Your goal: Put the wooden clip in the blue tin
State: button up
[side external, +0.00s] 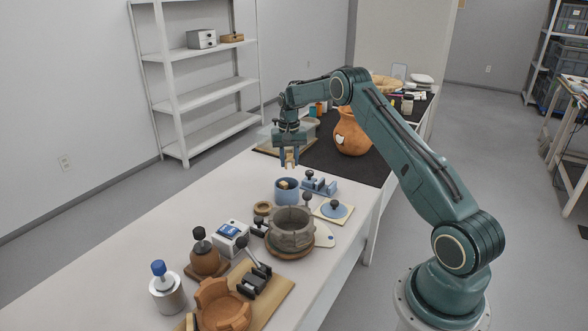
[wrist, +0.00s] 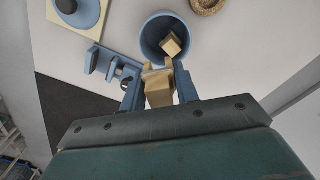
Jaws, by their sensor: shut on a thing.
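My gripper (side external: 289,158) is shut on a wooden clip (side external: 289,158), which hangs between the fingertips above the table. In the wrist view the clip (wrist: 158,88) is pale wood and sits between the two blue fingers of my gripper (wrist: 160,88). The blue tin (side external: 287,194) stands upright and open on the white table, just below my gripper. In the wrist view the tin (wrist: 146,37) lies just beyond the clip. Another pale wooden piece (wrist: 172,44) is inside the tin. The clip is above the tin's height in the side view, apart from it.
A blue clamp-like fixture (side external: 318,185) stands right behind the tin. A grey-brown pot (side external: 291,228) and a small woven ring (side external: 263,209) are in front of it. An orange jar (side external: 352,135) stands on the black mat (side external: 322,158). The table left of the tin is clear.

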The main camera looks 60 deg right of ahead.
aim_at(289, 151)
jog(key=shift+f, duration=1.4)
jog(key=o, duration=0.8)
jog(key=shift+r, duration=0.1)
notch_tip(289, 151, up, 14)
jog(key=shift+f, duration=0.2)
